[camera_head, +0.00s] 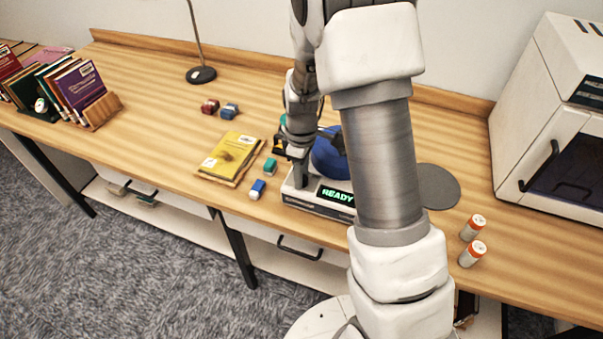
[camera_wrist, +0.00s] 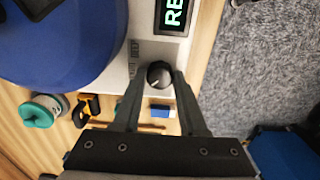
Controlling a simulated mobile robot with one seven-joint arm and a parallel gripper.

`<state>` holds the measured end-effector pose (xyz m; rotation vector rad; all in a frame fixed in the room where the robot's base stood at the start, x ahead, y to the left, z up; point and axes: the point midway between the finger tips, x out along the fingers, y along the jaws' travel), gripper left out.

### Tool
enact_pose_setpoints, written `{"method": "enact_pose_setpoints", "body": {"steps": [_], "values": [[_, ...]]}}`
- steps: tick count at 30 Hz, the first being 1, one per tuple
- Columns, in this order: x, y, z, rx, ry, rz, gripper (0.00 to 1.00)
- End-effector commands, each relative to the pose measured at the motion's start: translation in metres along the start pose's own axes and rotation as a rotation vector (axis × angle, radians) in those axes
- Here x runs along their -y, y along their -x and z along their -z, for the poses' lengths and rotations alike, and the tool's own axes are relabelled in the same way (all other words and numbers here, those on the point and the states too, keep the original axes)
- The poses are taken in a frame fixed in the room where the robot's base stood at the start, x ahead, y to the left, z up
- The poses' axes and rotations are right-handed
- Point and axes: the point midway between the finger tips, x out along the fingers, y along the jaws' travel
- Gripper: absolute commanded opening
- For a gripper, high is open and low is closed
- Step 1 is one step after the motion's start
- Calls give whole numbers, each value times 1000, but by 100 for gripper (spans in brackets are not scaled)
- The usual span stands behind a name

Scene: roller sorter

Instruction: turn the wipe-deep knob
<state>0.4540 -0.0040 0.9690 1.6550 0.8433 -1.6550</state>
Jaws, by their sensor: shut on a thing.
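The wipe-deep knob (camera_wrist: 159,74) is a small dark round knob with a pale pointer line on the front of a white machine. The machine (camera_head: 326,208) has a blue round top (camera_head: 328,158) and a green READY display (camera_head: 335,195). In the wrist view my gripper (camera_wrist: 160,82) has its fingertips on both sides of the knob, shut on it. In the head view my gripper (camera_head: 299,175) reaches down at the machine's left front corner. There the knob is hidden behind it. Small lettering beside the knob is too blurred to read fully.
Left of the machine lie a yellow packet (camera_head: 231,156), a blue-and-white block (camera_head: 257,189) and a green item (camera_head: 270,167). A grey disc (camera_head: 437,186) and two orange-capped bottles (camera_head: 472,253) are to the right. A white oven-like box (camera_head: 548,120) stands at far right.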

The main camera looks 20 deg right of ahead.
Motion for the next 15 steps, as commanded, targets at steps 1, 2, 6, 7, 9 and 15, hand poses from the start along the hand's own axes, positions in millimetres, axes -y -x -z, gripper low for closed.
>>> {"method": "enact_pose_setpoints", "body": {"steps": [1, 2, 6, 7, 9, 15], "values": [[0, 0, 0, 0, 0, 0, 5], [0, 0, 0, 0, 0, 0, 0], [0, 0, 0, 0, -1, 0, 0], [0, 0, 0, 0, -2, 0, 0], [0, 0, 0, 0, -7, 0, 0], [0, 0, 0, 0, -63, 0, 0]]}}
